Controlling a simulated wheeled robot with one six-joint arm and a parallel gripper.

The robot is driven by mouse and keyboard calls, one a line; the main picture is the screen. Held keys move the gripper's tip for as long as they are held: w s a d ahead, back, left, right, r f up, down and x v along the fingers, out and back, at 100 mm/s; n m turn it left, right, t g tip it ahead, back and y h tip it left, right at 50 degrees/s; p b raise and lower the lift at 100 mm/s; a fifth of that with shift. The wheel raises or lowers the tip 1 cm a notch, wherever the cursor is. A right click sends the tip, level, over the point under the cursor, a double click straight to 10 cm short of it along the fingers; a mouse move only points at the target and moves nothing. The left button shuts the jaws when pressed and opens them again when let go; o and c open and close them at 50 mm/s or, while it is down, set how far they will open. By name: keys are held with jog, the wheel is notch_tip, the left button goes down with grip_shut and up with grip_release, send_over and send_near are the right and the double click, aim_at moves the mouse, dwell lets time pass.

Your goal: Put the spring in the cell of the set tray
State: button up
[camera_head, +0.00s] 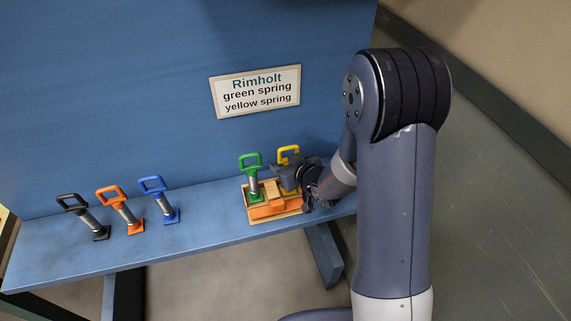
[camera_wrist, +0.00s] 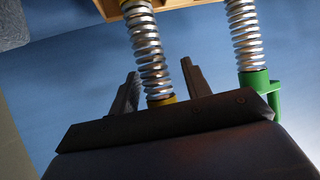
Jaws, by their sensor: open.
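The set tray (camera_head: 275,212) is a small orange-tan wooden tray on the blue shelf. A green spring (camera_head: 251,162) with a loop handle stands at its left cell. A yellow spring (camera_head: 288,149) stands upright at its right side, its lower part largely hidden by my gripper (camera_head: 287,178). In the wrist view my gripper (camera_wrist: 162,85) is open, with one finger on each side of the yellow spring's coil (camera_wrist: 150,55). I cannot tell whether the fingers touch it. The green spring (camera_wrist: 246,35) is just right of the fingers, and the tray edge (camera_wrist: 178,3) shows at the top.
A sign (camera_head: 256,91) on the blue back panel reads Rimholt, green spring, yellow spring. The shelf between the blue spring and tray is clear.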

jog(key=shift+r, duration=0.2)
jog(key=v, duration=1.2)
jog(key=shift+c, duration=0.4)
dwell(1.0)
